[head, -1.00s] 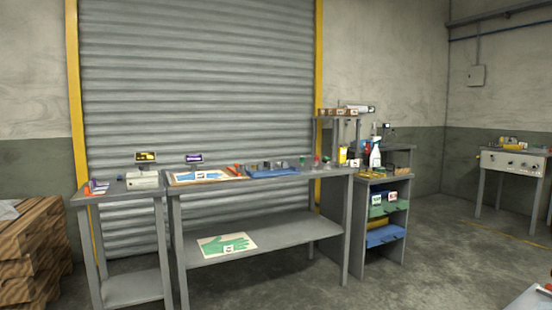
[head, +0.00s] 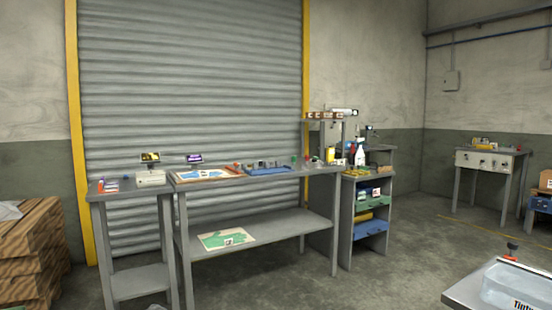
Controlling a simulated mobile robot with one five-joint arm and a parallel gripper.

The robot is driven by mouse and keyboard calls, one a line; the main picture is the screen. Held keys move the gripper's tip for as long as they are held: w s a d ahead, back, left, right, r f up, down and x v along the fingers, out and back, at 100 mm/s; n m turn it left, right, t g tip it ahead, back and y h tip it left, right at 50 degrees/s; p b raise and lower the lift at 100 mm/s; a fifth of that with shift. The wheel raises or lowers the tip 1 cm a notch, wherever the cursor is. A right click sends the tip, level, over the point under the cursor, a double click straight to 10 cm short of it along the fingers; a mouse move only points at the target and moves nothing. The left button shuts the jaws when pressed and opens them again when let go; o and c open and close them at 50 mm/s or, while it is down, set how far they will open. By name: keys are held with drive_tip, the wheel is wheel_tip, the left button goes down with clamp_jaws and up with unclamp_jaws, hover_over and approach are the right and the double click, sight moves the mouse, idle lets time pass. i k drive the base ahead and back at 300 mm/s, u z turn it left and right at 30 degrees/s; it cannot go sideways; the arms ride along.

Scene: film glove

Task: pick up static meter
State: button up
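I cannot tell for sure which item is the static meter; the devices are small at this distance. Several small items lie on or beside a blue tray (head: 269,170) on that bench. My gripper is not in view.
A shelf unit with blue bins (head: 370,228) and a spray bottle (head: 360,155) stands right of the long bench. A table (head: 470,292) is near, lower right. Floor between is open.

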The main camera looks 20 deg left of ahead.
sight(330, 151)
drive_tip(key=u, duration=0.4)
drive_tip(key=i, duration=1.05)
drive_tip(key=z, duration=0.05)
